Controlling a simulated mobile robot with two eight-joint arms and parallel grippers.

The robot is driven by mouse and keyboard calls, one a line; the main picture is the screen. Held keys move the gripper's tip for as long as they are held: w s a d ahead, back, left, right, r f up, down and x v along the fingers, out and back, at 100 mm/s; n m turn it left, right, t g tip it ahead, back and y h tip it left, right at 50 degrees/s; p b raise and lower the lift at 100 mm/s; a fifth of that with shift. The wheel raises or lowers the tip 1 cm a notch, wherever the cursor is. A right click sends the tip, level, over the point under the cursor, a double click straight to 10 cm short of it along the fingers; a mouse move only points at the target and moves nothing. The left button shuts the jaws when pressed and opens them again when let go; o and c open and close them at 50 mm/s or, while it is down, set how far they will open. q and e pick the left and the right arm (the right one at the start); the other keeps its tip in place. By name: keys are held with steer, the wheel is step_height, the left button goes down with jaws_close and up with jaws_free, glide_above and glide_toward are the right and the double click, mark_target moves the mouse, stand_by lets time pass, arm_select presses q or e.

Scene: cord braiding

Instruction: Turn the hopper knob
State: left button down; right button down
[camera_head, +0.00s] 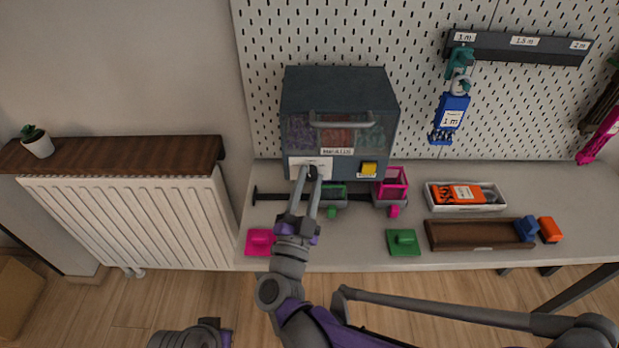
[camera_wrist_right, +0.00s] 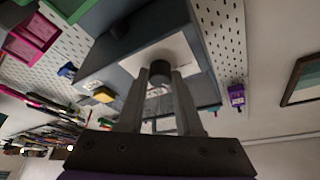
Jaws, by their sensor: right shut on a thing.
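The hopper (camera_head: 340,92) is a dark blue-grey box on the bench with a clear window, a bar handle and coloured contents. Its black knob (camera_head: 311,171) sits on a white plate (camera_head: 297,161) at the lower left of its front. My right gripper (camera_head: 312,174) reaches up to it, fingers shut on the knob. In the right wrist view the knob (camera_wrist_right: 160,73) sits between the two fingertips (camera_wrist_right: 161,80). The fingers partly hide the knob, and I cannot tell how far it is turned.
A yellow block (camera_head: 369,168) is on the hopper's front right. A green cart (camera_head: 333,196) and pink cart (camera_head: 391,187) stand close to my right gripper.

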arm_select(q)
steer(key=shift+r+p, duration=0.95)
steer(key=shift+r, duration=0.4)
arm_select(e)
steer(key=shift+a+r+m+g+h, duration=0.1)
steer(key=shift+m+g+h, duration=0.3)
steer(key=shift+m, duration=0.85)
steer(key=shift+m+g+h, duration=0.4)
steer(key=shift+m, duration=0.85)
arm_select(q)
steer(key=shift+s, duration=0.1)
arm_select(e)
steer(key=c, duration=0.6)
jaws_free()
